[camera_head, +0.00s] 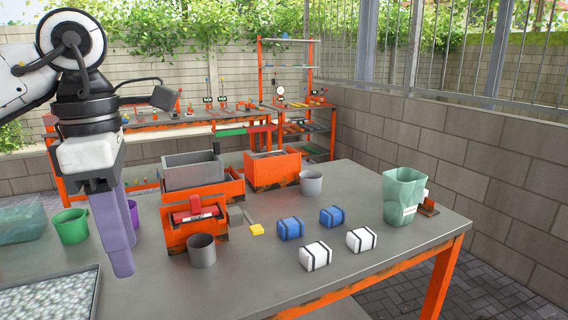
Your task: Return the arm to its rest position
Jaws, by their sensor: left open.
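My left arm comes in from the upper left. My left gripper (120,262) hangs down over the left part of the grey table (345,272), with purple fingers pointing downward. The fingers overlap in this view, and nothing shows held at their tips. The gripper is left of the orange machine and the grey cup (201,250). My right gripper is not in view.
A grey tray (97,290) lies below the gripper at front left. A green cup (71,226) stands behind it. An orange machine (190,225), two blue blocks (290,228), two white blocks (315,256) and a translucent green bin (402,196) stand rightward.

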